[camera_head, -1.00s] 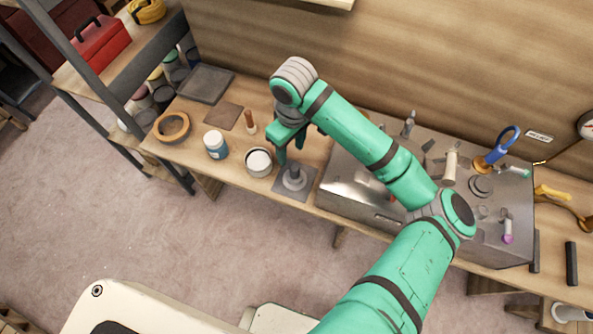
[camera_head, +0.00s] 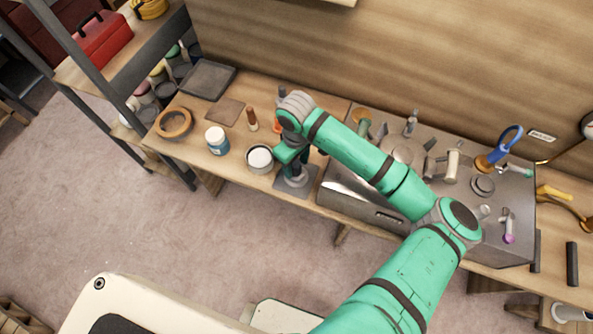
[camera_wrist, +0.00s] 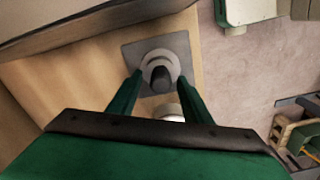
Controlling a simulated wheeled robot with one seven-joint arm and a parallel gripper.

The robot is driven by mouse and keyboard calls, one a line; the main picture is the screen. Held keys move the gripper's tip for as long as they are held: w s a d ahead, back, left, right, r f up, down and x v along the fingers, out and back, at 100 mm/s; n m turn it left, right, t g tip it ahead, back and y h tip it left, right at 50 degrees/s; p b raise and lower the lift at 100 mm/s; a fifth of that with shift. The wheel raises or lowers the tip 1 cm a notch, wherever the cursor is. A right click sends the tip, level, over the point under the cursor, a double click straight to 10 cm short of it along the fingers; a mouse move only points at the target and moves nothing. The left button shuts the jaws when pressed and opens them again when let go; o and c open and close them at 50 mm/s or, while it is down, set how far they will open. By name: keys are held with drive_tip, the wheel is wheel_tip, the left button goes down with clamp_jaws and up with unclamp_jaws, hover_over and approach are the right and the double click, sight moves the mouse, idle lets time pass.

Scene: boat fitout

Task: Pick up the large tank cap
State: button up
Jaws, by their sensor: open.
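The large tank cap (camera_wrist: 160,70) is a grey round disc with a dark upright knob. It sits on a square grey plate (camera_wrist: 184,48) on the wooden bench. In the head view the cap (camera_head: 297,182) is partly covered by my gripper. My gripper (camera_wrist: 160,84) is open, with its two green fingers on either side of the knob in the wrist view. In the head view my gripper (camera_head: 293,166) is directly above the cap. I cannot tell whether the fingers touch it.
A white-topped can (camera_head: 260,158) stands just left of the plate. A metal box (camera_head: 350,196) with several fittings is close on the right.

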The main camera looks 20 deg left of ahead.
drive_tip(key=shift+f, duration=0.3)
drive_tip(key=shift+s, duration=0.1)
clamp_jaws()
drive_tip(key=shift+r, duration=0.1)
drive_tip(key=shift+r, duration=0.45)
wheel_tip(320, 180, up, 2)
drive_tip(key=shift+r, duration=0.15)
drive_tip(key=s+d+r, duration=0.2)
drive_tip(key=s+r, duration=0.3)
drive_tip(key=s, duration=0.1)
drive_tip(key=s+d+r, duration=0.3)
drive_tip(key=s+r, duration=0.1)
drive_tip(key=s, duration=0.2)
drive_tip(key=shift+s+d+r, duration=0.25)
drive_tip(key=shift+s+r, duration=0.1)
drive_tip(key=shift+s, duration=0.05)
